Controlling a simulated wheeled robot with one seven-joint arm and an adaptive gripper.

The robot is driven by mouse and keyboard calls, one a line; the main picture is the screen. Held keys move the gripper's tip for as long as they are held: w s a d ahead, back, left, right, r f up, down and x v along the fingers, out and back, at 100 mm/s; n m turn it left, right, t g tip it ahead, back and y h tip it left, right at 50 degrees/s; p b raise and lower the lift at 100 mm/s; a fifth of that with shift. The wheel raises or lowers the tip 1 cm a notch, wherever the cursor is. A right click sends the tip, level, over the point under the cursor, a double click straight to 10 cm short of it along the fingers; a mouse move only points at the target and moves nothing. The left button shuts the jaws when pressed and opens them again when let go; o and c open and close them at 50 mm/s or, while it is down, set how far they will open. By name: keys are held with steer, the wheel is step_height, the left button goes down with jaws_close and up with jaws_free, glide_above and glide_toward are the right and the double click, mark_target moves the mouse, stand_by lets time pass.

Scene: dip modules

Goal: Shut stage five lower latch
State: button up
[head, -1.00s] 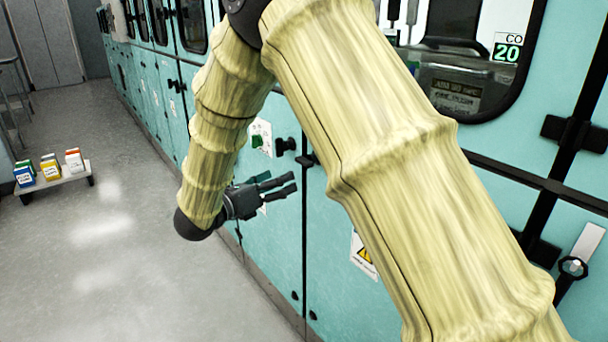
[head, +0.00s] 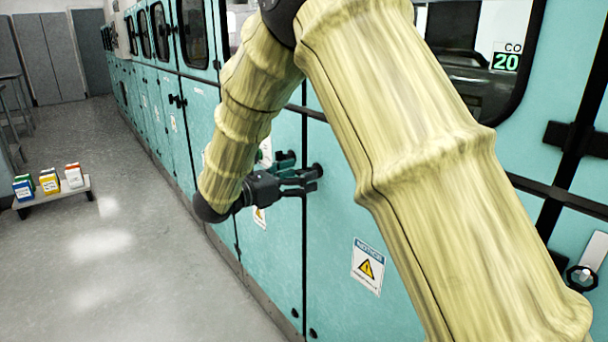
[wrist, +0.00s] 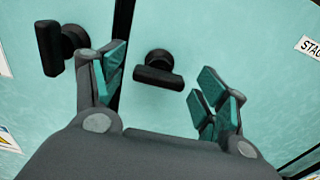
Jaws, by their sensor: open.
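My gripper (head: 298,172) is open in front of the teal cabinet doors, with its fingers pointing at the panel. In the wrist view, a black latch handle (wrist: 158,73) on a round base sits between and just beyond the two spread fingers (wrist: 160,88), slightly tilted, with no visible contact. A second black latch (wrist: 52,48) stands left of the left finger, across the dark door seam (wrist: 122,50). In the head view, the fingers partly cover the latch area. I cannot read which stage number the latch belongs to.
A partial label starting "STA" (wrist: 310,46) is right of the latch in the wrist view. A notice sign (head: 368,266) is on the lower door.

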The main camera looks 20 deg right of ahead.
steer(key=shift+x, duration=0.95)
steer(key=c, duration=1)
steer(key=shift+c, duration=0.2)
